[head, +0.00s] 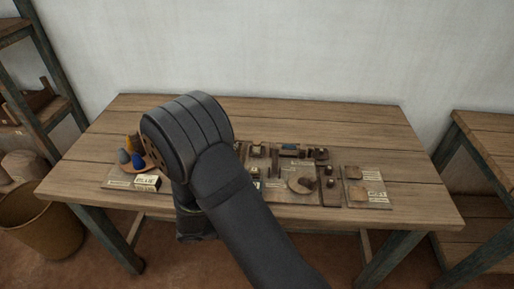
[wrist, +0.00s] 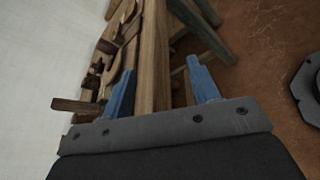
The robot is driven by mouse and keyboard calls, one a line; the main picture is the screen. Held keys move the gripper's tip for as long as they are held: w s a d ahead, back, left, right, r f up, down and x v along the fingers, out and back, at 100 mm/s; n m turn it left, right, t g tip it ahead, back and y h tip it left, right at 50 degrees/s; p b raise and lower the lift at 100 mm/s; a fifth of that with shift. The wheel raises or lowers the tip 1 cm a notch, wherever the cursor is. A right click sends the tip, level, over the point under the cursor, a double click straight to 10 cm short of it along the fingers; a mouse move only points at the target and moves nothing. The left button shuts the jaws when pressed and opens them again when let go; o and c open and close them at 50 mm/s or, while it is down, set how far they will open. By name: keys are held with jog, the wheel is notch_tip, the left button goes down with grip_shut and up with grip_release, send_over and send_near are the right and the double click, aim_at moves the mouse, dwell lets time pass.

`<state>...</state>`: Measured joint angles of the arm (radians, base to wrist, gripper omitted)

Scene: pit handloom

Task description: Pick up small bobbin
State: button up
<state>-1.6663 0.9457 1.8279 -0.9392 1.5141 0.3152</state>
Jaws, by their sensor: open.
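I cannot tell which piece is the small bobbin; several small dark and wooden pieces (head: 290,150) lie on boards on the table, too small to name. In the head view, yarn-like cones in blue (head: 138,160), grey and mustard stand at the table's left. My gripper (wrist: 162,88) shows two blue fingers, apart, with nothing held between them. The wooden table's front edge (wrist: 156,60) shows beyond and between the fingers. In the head view my arm covers part of the table, and the fingers cannot be seen.
The wooden table (head: 300,108) is clear along its back. A label card (head: 147,182) stands near the cones. A basket (head: 38,220) is on the floor at left, a shelf (head: 55,110) behind it. Another wooden bench (head: 485,125) stands at right. A pale wall is behind.

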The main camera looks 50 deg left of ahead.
jog(key=a+m+g, duration=0.2)
jog(key=a+r+m+g, duration=0.1)
jog(key=a+m+g, duration=0.2)
jog(key=a+r+m+g, duration=0.1)
jog(key=a+m+g, duration=0.1)
jog(key=g, duration=0.1)
jog(key=shift+s+a+h, duration=0.2)
jog(key=shift+h, duration=0.1)
jog(key=w+a+r+m+g+y, duration=0.1)
jog(key=a+r+m+g+y, duration=0.4)
jog(key=a, duration=0.4)
notch_tip(320, 180, up, 14)
jog(key=y, duration=0.3)
send_over(257, 141)
jog(key=shift+n, duration=0.3)
notch_tip(257, 141, down, 12)
jog(key=shift+w+f, duration=0.1)
jog(key=shift+w, duration=0.05)
jog(key=shift+s+f, duration=0.2)
jog(key=shift+f, duration=2.45)
jog(key=c, duration=1)
jog(key=shift+r, duration=0.15)
jog(key=shift+c, duration=0.2)
